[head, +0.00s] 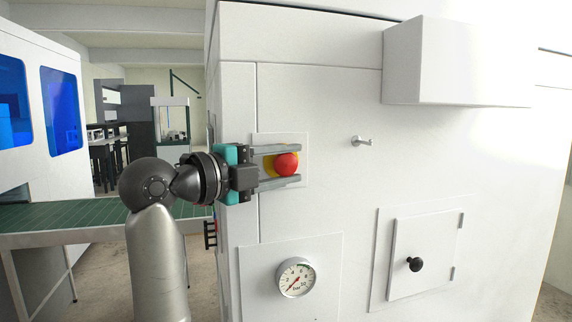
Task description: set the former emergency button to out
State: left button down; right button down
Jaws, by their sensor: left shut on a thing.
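The emergency button is a round red knob (287,164) with a yellow collar behind it, on a pale plate on the white front of the former (320,110). My left gripper (297,164) comes in from the left with one finger above the knob and one below it. It is shut on the red knob. The picture does not show clearly whether the button is pressed in or out. My right gripper is not in view.
A pressure gauge (296,278) sits below the button. To the right are a small hatch (425,250) with a black knob, a metal peg (361,141) and a protruding white box (455,62). A green conveyor (80,217) lies at the left.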

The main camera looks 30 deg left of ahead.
pick_arm(q)
jog(key=shift+f, duration=0.1)
jog(key=shift+s+d+b, duration=0.15)
jog(key=shift+b, duration=0.2)
jog(key=shift+s+d, duration=0.1)
jog(key=shift+d, duration=0.1)
jog(key=shift+c, duration=1.5)
grip_release()
jog(key=shift+s, duration=0.1)
jog(key=b+v, duration=0.5)
jog(key=v, duration=1)
